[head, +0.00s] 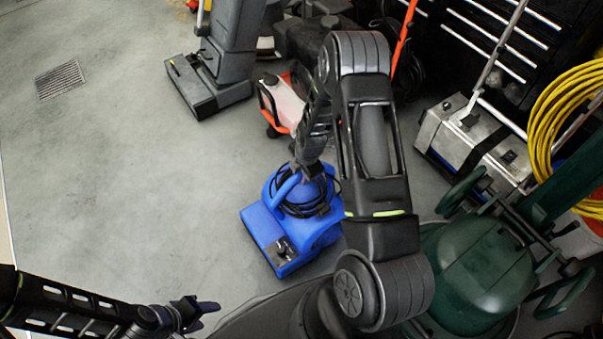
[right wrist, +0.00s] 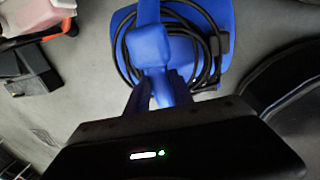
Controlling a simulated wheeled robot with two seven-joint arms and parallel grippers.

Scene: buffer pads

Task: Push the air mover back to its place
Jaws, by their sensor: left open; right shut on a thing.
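The blue air mover (head: 311,232) stands on the grey floor near the middle of the head view, with a black cord coiled around its top. My right gripper (head: 307,172) reaches down onto its top and is shut on the blue handle. In the right wrist view the air mover (right wrist: 221,20) fills the top, and the gripper fingers (right wrist: 155,100) close on both sides of the handle. My right arm hides part of the air mover's right side. My left gripper (head: 207,309) is open and empty at the lower left of the head view, apart from the air mover.
A grey upright floor machine (head: 212,70) stands behind, with a red and white machine (head: 284,104) near it. A green tank machine (head: 478,265) stands close on the right, before a silver box (head: 470,140) and yellow hose (head: 560,115). Floor to the left is clear.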

